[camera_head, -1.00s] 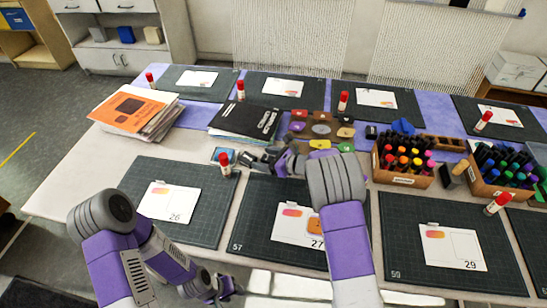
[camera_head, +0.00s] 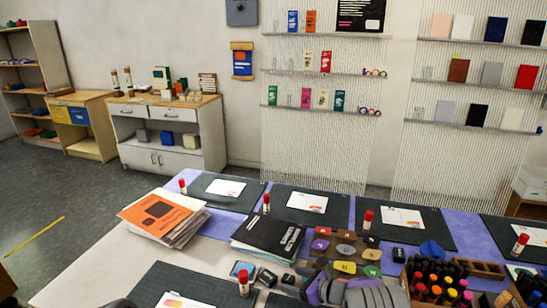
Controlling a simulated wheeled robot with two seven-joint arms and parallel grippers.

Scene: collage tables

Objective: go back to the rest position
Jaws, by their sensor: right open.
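My right gripper (camera_head: 270,278) shows low in the picture, over the table just right of a glue stick (camera_head: 243,284) with a red cap. Its jaws are open, and I see nothing held between them. My right arm's grey and purple links (camera_head: 355,293) come up from the bottom edge. Only a grey piece of my left arm (camera_head: 120,303) shows at the bottom left. My left gripper is out of view.
The table holds a paper stack with an orange cover (camera_head: 160,215), black folders (camera_head: 268,238), cutting mats with cards (camera_head: 308,204), colour samples (camera_head: 345,250) and a marker box (camera_head: 437,283). Cabinets (camera_head: 168,135) stand behind; grey floor (camera_head: 70,190) is open at left.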

